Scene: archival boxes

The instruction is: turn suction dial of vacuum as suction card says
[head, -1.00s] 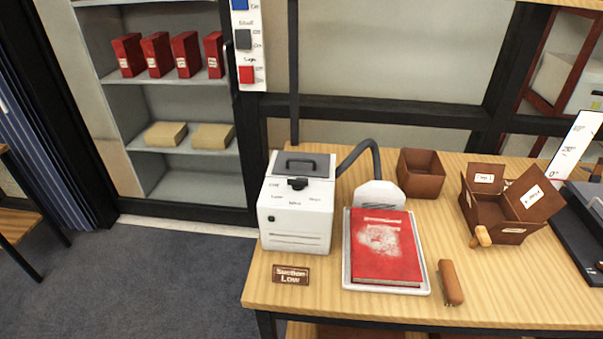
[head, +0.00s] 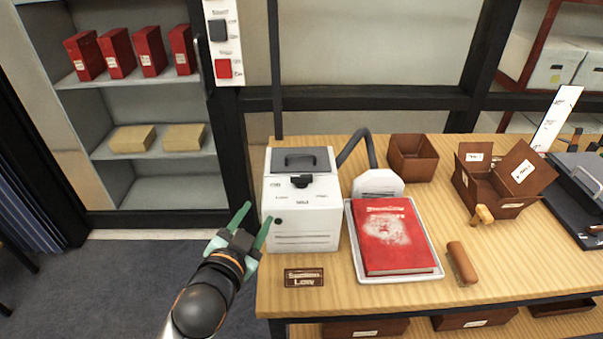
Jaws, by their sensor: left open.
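The white vacuum (head: 302,222) stands on the table's left part, with a dark grey top and handle. Its black suction dial (head: 300,181) sits on the sloped front panel; small labels are around it, too small to read surely. The brown suction card (head: 304,278) lies in front of the vacuum and reads "Suction Low". My left gripper (head: 252,227), with green fingers, is open and empty. It is left of the vacuum, apart from the dial, near the table's left edge. My right gripper is not in view.
A grey hose (head: 358,145) runs from the vacuum to a white nozzle (head: 378,184). A red book (head: 395,238) lies on a white tray (head: 436,274). A brown brush (head: 462,263) and brown boxes (head: 413,158) are to the right. Shelves (head: 150,190) stand at the back left.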

